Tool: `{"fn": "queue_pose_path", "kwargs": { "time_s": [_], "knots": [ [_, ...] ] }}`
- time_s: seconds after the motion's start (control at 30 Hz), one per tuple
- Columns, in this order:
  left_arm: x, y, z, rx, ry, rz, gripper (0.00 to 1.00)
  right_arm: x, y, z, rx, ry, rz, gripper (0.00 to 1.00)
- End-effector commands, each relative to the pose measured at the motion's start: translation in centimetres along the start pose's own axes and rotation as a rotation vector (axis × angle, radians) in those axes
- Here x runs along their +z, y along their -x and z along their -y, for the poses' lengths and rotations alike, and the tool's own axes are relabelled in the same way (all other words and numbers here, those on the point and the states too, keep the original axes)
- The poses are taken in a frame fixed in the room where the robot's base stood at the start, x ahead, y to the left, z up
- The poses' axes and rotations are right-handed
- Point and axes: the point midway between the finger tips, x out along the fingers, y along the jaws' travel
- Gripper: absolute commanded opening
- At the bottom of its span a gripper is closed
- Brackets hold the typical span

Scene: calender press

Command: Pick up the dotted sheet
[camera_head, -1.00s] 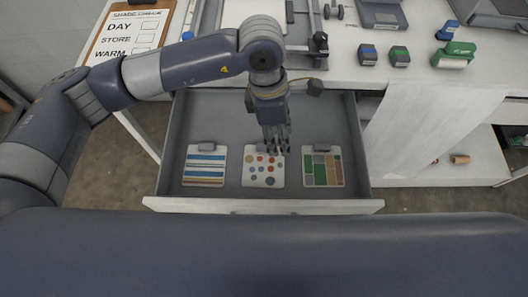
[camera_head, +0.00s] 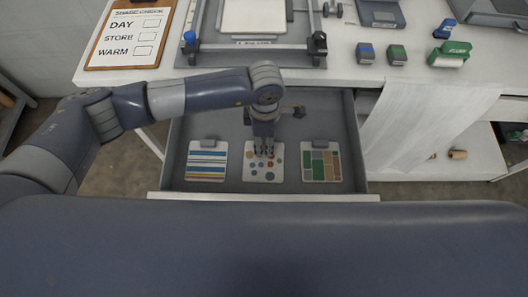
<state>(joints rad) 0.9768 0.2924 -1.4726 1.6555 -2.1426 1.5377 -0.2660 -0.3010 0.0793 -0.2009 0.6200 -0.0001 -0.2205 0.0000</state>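The dotted sheet (camera_head: 264,174), a white card with red, blue and green dots, lies in the open drawer between two other sheets. My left gripper (camera_head: 264,153) points down over its upper edge. The fingers cover that edge, so any tab there is hidden. The fingers look close together, but I cannot tell whether they grip the sheet or are apart. My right gripper is not in view.
The striped sheet (camera_head: 207,172) lies left and the sheet of coloured blocks (camera_head: 322,172) right, each with a grey tab. The drawer (camera_head: 342,125) has bare floor behind them. The clipboard (camera_head: 130,40), press frame (camera_head: 300,53) and stamps (camera_head: 397,55) stand on the tabletop above.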

Motion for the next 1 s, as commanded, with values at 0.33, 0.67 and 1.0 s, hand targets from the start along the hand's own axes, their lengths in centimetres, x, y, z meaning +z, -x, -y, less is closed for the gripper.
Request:
{"fn": "queue_pose_path", "kwargs": {
  "time_s": [0.33,0.67,1.0],
  "knots": [
    [0.0,-0.4,0.0,0.000,0.000,0.001,0.24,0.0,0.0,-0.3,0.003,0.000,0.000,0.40],
    [0.0,-0.4,0.0,0.000,0.000,0.001,0.00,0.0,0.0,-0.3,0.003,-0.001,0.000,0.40],
    [0.1,2.6,-0.2,0.006,-0.002,0.002,0.00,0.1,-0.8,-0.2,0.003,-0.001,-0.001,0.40]
  ]
}}
